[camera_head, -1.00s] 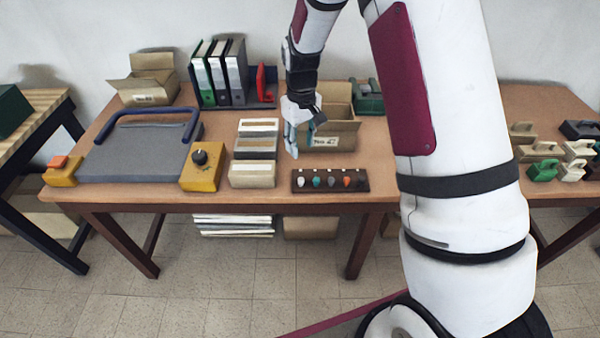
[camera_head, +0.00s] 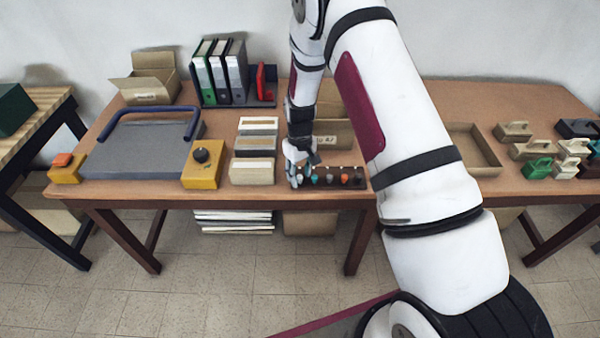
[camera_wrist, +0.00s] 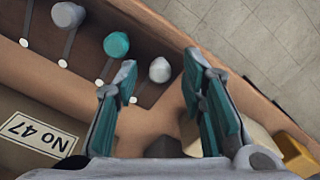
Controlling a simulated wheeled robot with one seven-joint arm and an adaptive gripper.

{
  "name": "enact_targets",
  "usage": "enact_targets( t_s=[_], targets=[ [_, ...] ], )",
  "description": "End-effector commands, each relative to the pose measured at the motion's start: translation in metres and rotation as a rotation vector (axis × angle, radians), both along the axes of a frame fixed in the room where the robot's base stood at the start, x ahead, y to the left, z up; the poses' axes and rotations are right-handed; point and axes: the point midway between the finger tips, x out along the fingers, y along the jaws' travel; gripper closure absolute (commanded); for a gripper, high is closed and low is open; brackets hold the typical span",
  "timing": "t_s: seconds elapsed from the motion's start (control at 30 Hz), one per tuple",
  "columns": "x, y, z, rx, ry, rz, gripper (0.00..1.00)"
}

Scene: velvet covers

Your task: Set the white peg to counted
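The dark peg board (camera_head: 338,186) lies at the table's front edge and carries a row of coloured pegs. The white peg (camera_wrist: 159,69) is the leftmost in the head view, where my gripper partly covers it. In the wrist view it stands at the floor-side end of its slot, whose other end has a white dot (camera_wrist: 133,100). My gripper (camera_wrist: 160,80) is open and empty, with the white peg showing between its fingers; I cannot tell whether they touch it. It also shows in the head view (camera_head: 297,181).
The teal peg (camera_wrist: 116,44) and a grey peg (camera_wrist: 68,15) stand beside the white one. A cardboard box (camera_wrist: 25,150) labelled No 47 is close behind the board. Cream boxes (camera_head: 252,172) and a yellow knob box (camera_head: 202,178) stand left. An empty tray (camera_head: 488,158) lies right.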

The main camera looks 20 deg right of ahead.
Motion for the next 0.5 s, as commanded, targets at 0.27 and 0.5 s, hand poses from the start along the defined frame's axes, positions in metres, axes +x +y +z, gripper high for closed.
enact_targets(
  t_s=[0.27,0.5],
  targets=[
    [0.0003,0.0001,0.0001,0.0,-0.001,0.0,0.76],
    [0.0003,0.0002,0.0002,0.0,-0.001,0.0,1.0]
  ],
)
